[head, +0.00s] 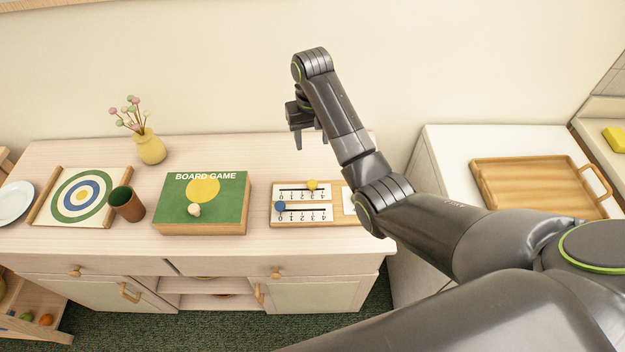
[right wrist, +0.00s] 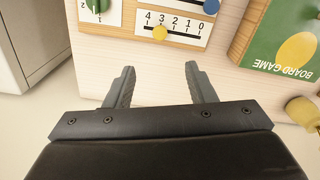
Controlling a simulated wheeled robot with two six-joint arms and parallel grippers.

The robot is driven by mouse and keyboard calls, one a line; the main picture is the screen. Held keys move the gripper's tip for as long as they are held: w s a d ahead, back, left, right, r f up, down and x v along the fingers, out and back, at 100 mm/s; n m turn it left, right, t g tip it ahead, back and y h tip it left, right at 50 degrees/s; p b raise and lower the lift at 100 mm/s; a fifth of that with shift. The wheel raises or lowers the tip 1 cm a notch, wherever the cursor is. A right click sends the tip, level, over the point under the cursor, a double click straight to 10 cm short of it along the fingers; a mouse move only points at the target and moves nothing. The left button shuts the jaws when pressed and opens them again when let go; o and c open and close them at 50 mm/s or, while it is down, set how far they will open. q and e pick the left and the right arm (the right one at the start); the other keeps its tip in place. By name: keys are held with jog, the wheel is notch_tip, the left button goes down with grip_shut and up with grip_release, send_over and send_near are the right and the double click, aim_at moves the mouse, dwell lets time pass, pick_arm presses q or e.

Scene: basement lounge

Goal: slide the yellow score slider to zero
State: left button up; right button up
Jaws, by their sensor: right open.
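The score board (head: 275,220) lies on the pale wooden cabinet. Its yellow slider (head: 312,185) is on the track nearer the wall, toward the right end. In the right wrist view the yellow slider (right wrist: 160,33) sits by the 3, with the 0 at the right end of its scale. A blue slider (head: 280,205) is at the left end of the other track. My right gripper (head: 304,138) is raised near the wall, beyond the board and apart from the slider. In the wrist view its two fingers (right wrist: 160,85) are spread and empty. My left gripper is not in view.
A green board game box (head: 172,212) lies left of the score board. A brown cup (head: 126,205), target board (head: 50,207) and yellow vase (head: 149,148) are farther left. A green knob (right wrist: 97,5) sits on a panel beside the tracks. A wooden tray (head: 530,180) is at right.

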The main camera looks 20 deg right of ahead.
jog(key=f, duration=0.1)
jog(key=b, duration=0.1)
send_near(312, 184)
notch_tip(312, 184, down, 8)
jog(key=shift+d+f, duration=0.1)
dwell(0.4)
grip_shut()
